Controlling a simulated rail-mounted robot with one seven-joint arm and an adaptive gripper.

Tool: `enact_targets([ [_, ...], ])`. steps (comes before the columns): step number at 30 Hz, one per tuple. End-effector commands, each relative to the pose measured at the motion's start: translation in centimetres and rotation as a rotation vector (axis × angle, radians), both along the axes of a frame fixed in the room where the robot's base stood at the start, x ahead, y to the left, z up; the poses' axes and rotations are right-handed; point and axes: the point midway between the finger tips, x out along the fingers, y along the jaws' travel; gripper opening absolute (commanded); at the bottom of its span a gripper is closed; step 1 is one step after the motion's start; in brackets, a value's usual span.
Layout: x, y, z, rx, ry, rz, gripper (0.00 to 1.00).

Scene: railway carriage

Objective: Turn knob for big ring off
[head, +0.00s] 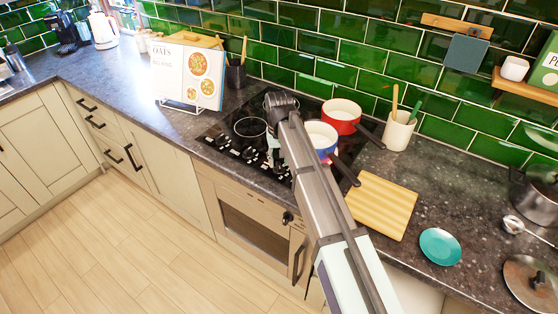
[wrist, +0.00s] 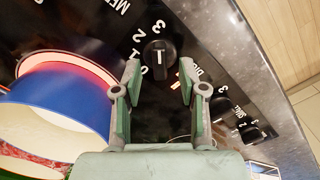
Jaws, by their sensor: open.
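A black knob (wrist: 159,55) with a white pointer line stands on the hob's black control strip, with white numbers beside it. Partly covered lettering lies by the right finger; I cannot read it fully. My gripper (wrist: 158,78) is open, its two green fingers on either side of the knob's near side, with a gap between; I cannot tell if either touches it. In the head view my arm hides most of my gripper and this knob. The black hob (head: 222,130) shows several knobs along its front. A ring glows red around the blue pot (wrist: 62,98) in the wrist view.
The blue pot (head: 321,137) and a red pan (head: 341,115) stand on the hob, handles pointing right. More knobs (wrist: 250,132) sit right of my gripper. A cookbook (head: 188,72) stands left of the hob; a wooden board (head: 381,205) lies to its right.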

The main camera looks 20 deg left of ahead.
Motion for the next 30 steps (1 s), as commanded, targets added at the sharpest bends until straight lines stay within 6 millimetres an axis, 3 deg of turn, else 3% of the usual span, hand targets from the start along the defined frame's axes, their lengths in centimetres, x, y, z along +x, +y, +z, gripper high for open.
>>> enact_targets([
  [6,0.0,0.0,-1.5,0.000,0.000,0.000,0.42],
  [16,0.0,0.0,-1.8,0.000,0.000,0.000,0.42],
  [19,0.0,0.0,-1.8,0.000,0.000,0.000,0.06],
  [20,0.0,0.0,-1.8,0.000,0.000,0.000,0.00],
  [30,0.0,0.0,-1.8,0.000,0.000,0.013,0.00],
])
